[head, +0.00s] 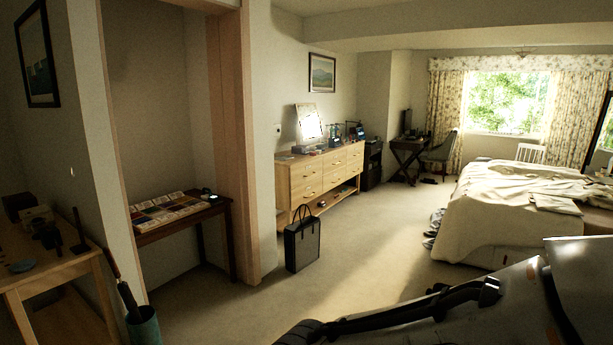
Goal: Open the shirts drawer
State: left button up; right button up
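A light wooden dresser (299,187) stands against the wall in the middle of the head view, some way off across the carpet. It has several drawers with small handles, and all of them look shut. I cannot tell which one is the shirts drawer, as no label is readable. An open shelf runs below the drawers. Neither of my grippers shows in this view; only a dark and grey part, apparently of my own body, fills the lower right.
A black bag (302,246) stands on the floor before the dresser. A bed (492,222) is at the right. A dark side table (232,240) stands in the alcove, and a wooden table (50,268) at the left. Carpet (370,240) between dresser and bed is clear.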

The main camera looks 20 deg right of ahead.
aim_at(301, 174)
jog(key=z, duration=0.7)
jog(key=i, duration=6.45)
jog(key=z, duration=1.1)
jog(key=i, duration=0.9)
jog(key=u, duration=2.45)
